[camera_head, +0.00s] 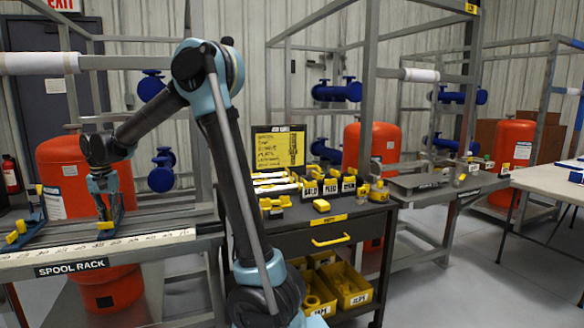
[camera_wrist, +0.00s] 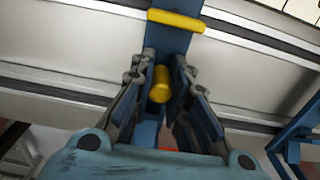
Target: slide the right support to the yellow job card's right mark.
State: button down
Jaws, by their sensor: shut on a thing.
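The right support (camera_head: 117,214), blue with yellow parts, stands on the rail of the spool rack (camera_head: 150,258). My gripper (camera_head: 104,207) is at this support from above, its fingers shut on it. In the wrist view my gripper (camera_wrist: 162,88) has a finger on each side of a yellow knob (camera_wrist: 160,84) on the blue support, below a yellow crossbar (camera_wrist: 176,19). The left support (camera_head: 37,213) stands apart to the left. A numbered white scale (camera_head: 130,243) runs along the rack's front.
A dark cart (camera_head: 318,224) with small yellow parts and labelled blocks stands right of the rack. Yellow bins (camera_head: 346,287) sit on its lower shelf. A red tank (camera_head: 62,180) is behind the rack. The rail between the supports looks clear.

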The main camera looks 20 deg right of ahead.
jog(key=shift+w+a, duration=0.15)
jog(key=shift+a, duration=0.6)
dwell(0.4)
jog(key=c, duration=1.5)
grip_release()
jog(key=shift+r, duration=0.1)
jog(key=shift+r, duration=3.4)
jog(key=shift+d, duration=0.15)
